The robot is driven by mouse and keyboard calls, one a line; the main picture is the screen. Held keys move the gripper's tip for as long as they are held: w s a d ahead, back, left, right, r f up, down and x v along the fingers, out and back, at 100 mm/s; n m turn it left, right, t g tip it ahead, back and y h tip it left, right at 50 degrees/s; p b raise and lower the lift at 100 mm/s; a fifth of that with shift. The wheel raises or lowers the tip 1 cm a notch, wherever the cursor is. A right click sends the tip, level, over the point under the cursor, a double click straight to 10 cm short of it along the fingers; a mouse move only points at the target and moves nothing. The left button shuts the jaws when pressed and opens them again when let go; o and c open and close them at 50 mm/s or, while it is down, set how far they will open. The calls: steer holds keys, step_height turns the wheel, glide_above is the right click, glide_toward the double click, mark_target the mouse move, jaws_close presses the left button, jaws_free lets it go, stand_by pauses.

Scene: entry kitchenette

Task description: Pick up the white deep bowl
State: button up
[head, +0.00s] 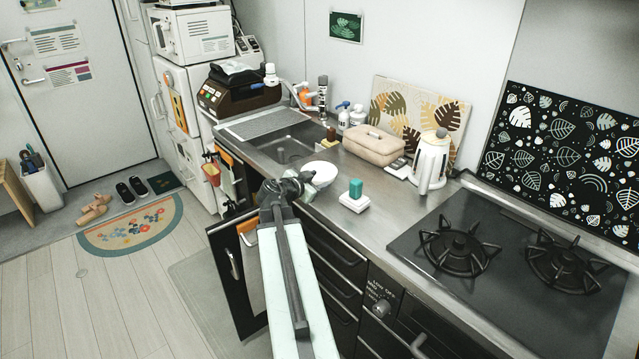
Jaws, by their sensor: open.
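The white deep bowl (322,169) stands on the steel counter, just right of the sink. My arm reaches up from the bottom of the head view to the counter's front edge. My gripper (306,184) is at its far end, close in front of and to the left of the bowl. It is open, and nothing is seen held in it. The gripper covers the bowl's near lower side. I cannot tell whether the fingers touch the bowl.
A green sponge on a white holder (355,194) stands right of the bowl. A beige case (373,146), a white kettle (430,165) and a black stove (500,255) lie farther right. The sink (287,145) is behind left. Clear counter lies between the sponge and the stove.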

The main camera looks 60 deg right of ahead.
mark_target(319, 178)
steer(key=b+x, duration=0.1)
steer(key=x, duration=0.4)
steer(key=shift+w+a+f, duration=0.1)
steer(key=b+x, duration=0.1)
steer(key=x, duration=0.1)
steer(key=f+b+x, duration=0.1)
steer(key=b+x, duration=0.1)
steer(key=x, duration=0.1)
steer(key=shift+a+r, duration=0.1)
jaws_close()
